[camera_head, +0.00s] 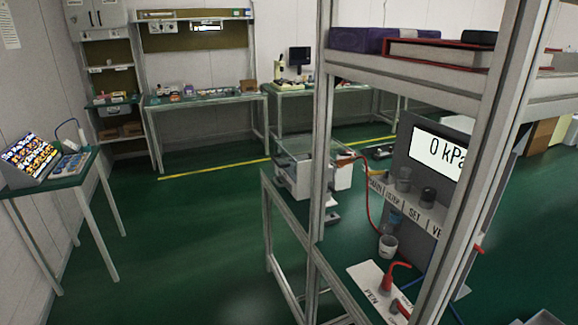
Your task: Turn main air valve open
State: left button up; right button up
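A red handle (388,282) stands on a white plate (368,271) at the lower right, behind the frame post. The letters "PEN" show on the plate; the rest of its lettering is hidden or too small to read. A second red part (402,306) sits lower on the plate, partly hidden by the slanting post. I cannot tell which way the valve is turned. Above it, a grey panel carries a display (437,153) reading "0 kPa", cut off by the post. Neither of my grippers is in view.
Metal frame posts (322,130) and an upper shelf (420,70) with a purple box (368,39) and a red binder (440,53) stand close in front. A small table (60,180) is at the left. The green floor (190,235) between is clear.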

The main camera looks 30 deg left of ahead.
aim_at(385, 172)
jog(key=u, duration=1.75)
jog(key=i, duration=2.4)
jog(key=z, duration=2.95)
